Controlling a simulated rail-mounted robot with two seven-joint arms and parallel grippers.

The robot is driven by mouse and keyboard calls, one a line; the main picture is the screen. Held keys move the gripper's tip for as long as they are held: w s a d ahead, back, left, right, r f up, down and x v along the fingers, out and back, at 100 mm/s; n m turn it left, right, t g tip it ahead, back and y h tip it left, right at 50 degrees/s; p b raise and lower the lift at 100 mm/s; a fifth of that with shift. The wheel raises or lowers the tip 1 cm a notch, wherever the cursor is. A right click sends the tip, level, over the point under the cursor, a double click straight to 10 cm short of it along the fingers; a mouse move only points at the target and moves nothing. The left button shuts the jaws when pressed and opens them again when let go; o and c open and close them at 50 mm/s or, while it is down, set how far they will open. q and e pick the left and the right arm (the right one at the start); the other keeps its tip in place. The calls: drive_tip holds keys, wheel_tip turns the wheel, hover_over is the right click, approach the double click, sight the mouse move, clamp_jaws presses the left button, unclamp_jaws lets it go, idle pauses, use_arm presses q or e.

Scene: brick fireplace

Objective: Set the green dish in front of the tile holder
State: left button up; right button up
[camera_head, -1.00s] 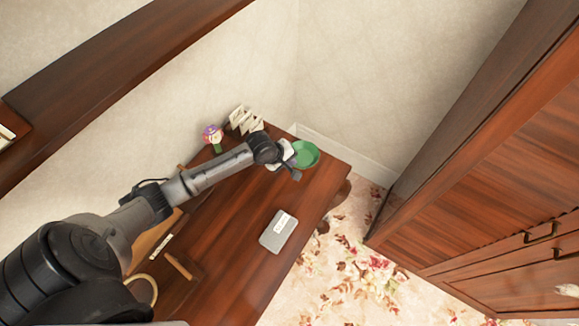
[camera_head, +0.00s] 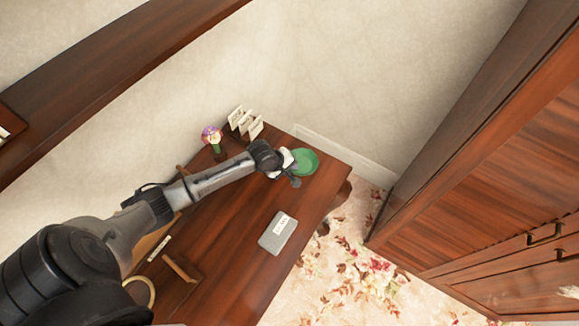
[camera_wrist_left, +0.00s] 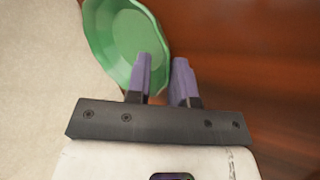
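The green dish (camera_head: 306,161) is at the far right end of the wooden table. It also shows in the left wrist view (camera_wrist_left: 115,40). My left gripper (camera_head: 293,164) is at its near left rim. In the wrist view my left gripper (camera_wrist_left: 161,78) has one finger over the dish's inside and one outside, with the rim between them and little gap. I cannot tell whether the dish touches the table. What looks like the tile holder, with upright white tiles (camera_head: 246,122), stands by the wall, up and left of the dish. My right gripper is not in view.
A flower-like ornament (camera_head: 211,136) stands left of the tiles. A grey box with a white label (camera_head: 278,233) lies near the table's front edge. A wooden piece (camera_head: 181,268) lies nearer me. The table (camera_head: 235,215) is clear between the box and my arm.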

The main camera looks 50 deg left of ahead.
use_arm(q)
drive_tip(key=shift+o, duration=0.6)
drive_tip(key=shift+s+r, duration=0.15)
drive_tip(key=shift+r, duration=0.2)
drive_tip(key=p+v, duration=0.3)
drive_tip(key=v, duration=0.8)
drive_tip(key=shift+r, duration=0.2)
drive_tip(key=shift+s, duration=0.1)
